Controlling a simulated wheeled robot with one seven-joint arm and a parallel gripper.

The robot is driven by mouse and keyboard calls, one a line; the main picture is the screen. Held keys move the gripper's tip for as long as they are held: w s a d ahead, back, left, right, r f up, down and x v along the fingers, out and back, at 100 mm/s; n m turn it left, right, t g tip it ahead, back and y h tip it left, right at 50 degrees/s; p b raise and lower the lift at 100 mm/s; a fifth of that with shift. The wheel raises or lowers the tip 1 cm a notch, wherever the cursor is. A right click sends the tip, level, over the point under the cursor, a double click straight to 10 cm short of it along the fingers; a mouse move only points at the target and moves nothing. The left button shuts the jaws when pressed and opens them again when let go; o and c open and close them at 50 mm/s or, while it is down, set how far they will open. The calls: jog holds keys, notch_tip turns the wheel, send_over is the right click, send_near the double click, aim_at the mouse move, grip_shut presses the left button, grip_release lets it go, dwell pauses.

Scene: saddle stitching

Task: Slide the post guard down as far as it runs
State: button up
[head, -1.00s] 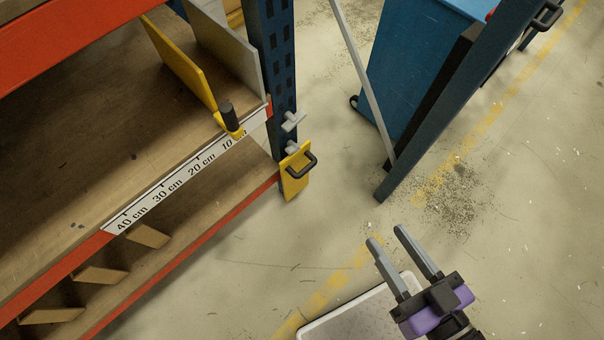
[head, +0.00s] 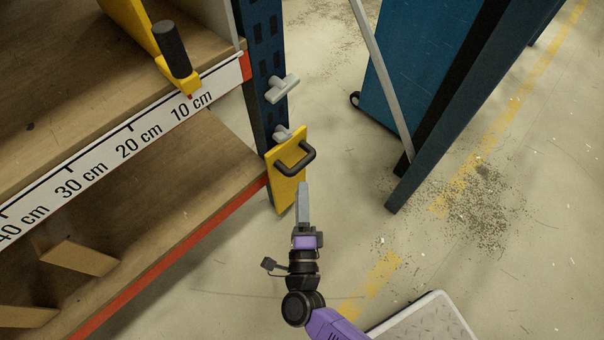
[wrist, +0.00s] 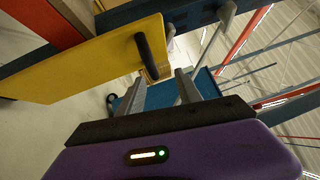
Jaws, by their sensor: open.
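The post guard (head: 286,179) is a yellow plate with a black handle (head: 296,160), on the blue rack post (head: 262,70) at the lower shelf's corner. Two grey T-shaped pieces (head: 282,88) stick out of the post above it. My gripper (head: 303,188) is just in front of and below the handle, seen edge-on in the head view. In the wrist view my gripper (wrist: 160,88) has its two grey fingers apart and empty. There the yellow guard (wrist: 90,65) is at the left, and its black handle (wrist: 147,57) is just beyond the fingertips, outside the jaws.
A shelf scale (head: 125,135) marked in centimetres runs along the upper shelf edge. A yellow divider with a black knob (head: 172,47) stands above it. A blue cabinet (head: 405,80) and another blue post (head: 470,100) are at the right. Open floor lies between.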

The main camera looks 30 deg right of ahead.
aim_at(301, 166)
jog(key=shift+m+h, duration=0.3)
jog(key=shift+m, duration=0.2)
jog(key=shift+f+b+x, duration=0.25)
jog(key=shift+f+x, duration=0.1)
jog(key=shift+x, duration=1.2)
jog(key=shift+f+b+x, duration=0.25)
jog(key=shift+f+x, duration=0.05)
jog(key=shift+x, duration=1.2)
jog(key=shift+f+b+x, duration=0.25)
jog(key=shift+f+x, duration=0.1)
jog(key=shift+x, duration=1.2)
jog(key=shift+w, duration=0.2)
grip_shut()
